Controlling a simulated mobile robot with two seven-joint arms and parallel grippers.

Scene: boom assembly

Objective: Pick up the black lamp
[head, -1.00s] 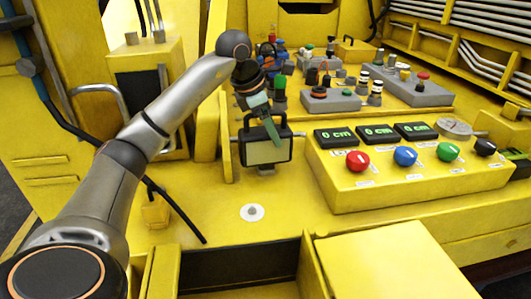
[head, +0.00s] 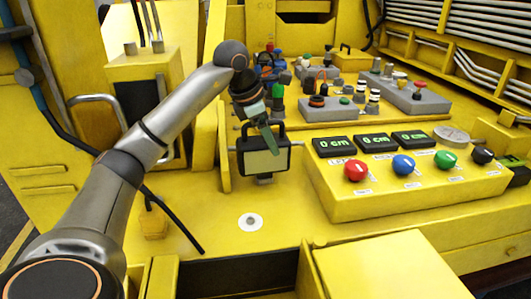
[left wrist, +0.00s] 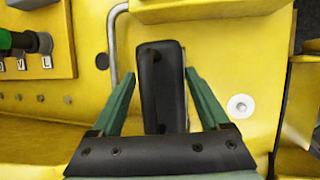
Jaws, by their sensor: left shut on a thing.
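The black lamp (head: 264,163), a boxy frame with a pale front panel and a handle on top, stands upright on the yellow deck left of the control console. My left gripper (head: 273,144) reaches down to the lamp's top from above, its green fingers at the handle. In the left wrist view, the fingers (left wrist: 160,76) lie on both sides of the black lamp (left wrist: 161,88), seen from above. The gripper is shut on the lamp. The exact contact of the fingertips is hard to make out. My right gripper is not in view.
The yellow console (head: 420,190) with red, blue, green and black knobs and "0 cm" displays stands right of the lamp. A white disc (head: 250,222) lies on the clear deck in front. A black cable (head: 178,222) lies to the left. Grey switch boxes (head: 330,106) stand behind.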

